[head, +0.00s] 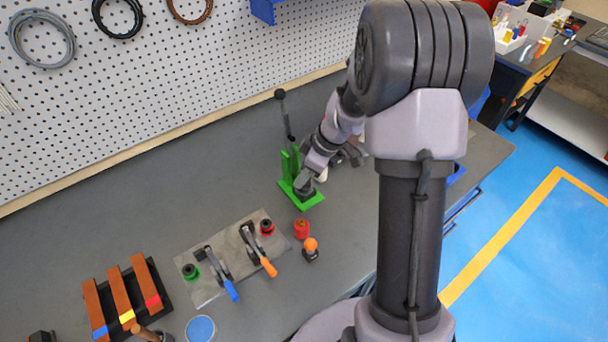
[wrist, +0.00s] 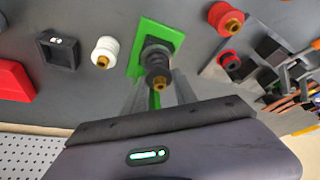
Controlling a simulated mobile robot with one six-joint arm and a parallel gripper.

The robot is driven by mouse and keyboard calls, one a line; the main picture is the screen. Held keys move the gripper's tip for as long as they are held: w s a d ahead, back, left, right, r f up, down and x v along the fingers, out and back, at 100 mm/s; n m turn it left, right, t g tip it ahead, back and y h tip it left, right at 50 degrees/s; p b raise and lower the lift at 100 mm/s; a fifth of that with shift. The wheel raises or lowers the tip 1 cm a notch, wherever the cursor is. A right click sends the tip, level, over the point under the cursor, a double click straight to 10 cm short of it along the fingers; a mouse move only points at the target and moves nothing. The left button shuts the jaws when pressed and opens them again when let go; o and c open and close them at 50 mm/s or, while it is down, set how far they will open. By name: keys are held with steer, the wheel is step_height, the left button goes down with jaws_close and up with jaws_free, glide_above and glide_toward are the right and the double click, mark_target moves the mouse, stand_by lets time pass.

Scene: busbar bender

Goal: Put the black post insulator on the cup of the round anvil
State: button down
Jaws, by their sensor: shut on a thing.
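The black post insulator (wrist: 156,67), ribbed with a brass tip, is between the fingers of my gripper (wrist: 158,88) in the wrist view. My gripper is shut on it. The insulator is over the green base plate (wrist: 146,29) of a press-like stand, above or on a dark round piece that may be the round anvil; contact with its cup is hidden. In the head view my gripper (head: 304,188) is low over the green plate (head: 314,200), in front of the stand's upright with its black lever (head: 285,112). The insulator is not clear there.
A white insulator (wrist: 104,51), a black square socket (wrist: 58,49) and a red block (wrist: 14,80) lie to one side. A red insulator (head: 302,229) and an orange-knobbed piece (head: 310,246) stand near a grey mat (head: 205,295) with clamps. Copper bars (head: 122,298) lie at left.

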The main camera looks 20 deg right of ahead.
steer(key=c, duration=1)
jaws_free()
steer(key=shift+r, duration=0.1)
steer(key=shift+s+r, duration=0.1)
steer(key=shift+r, duration=0.15)
steer(key=p+v, duration=0.4)
steer(key=v, duration=0.7)
steer(key=s+a+r+m, duration=0.4)
steer(key=s+a+r, duration=0.2)
steer(key=a+r, duration=0.25)
steer(key=s+a+r+m+t, duration=0.1)
steer(key=s+a+r+m, duration=0.1)
steer(key=s+a+m, duration=0.2)
steer(key=s+a+r+m+t+h, duration=0.1)
steer(key=s+a+m, duration=0.3)
steer(key=s, duration=0.6)
steer(key=shift+s+a+r+m+t, duration=0.2)
steer(key=shift+r+m+t, duration=0.2)
steer(key=shift+r+m, duration=0.45)
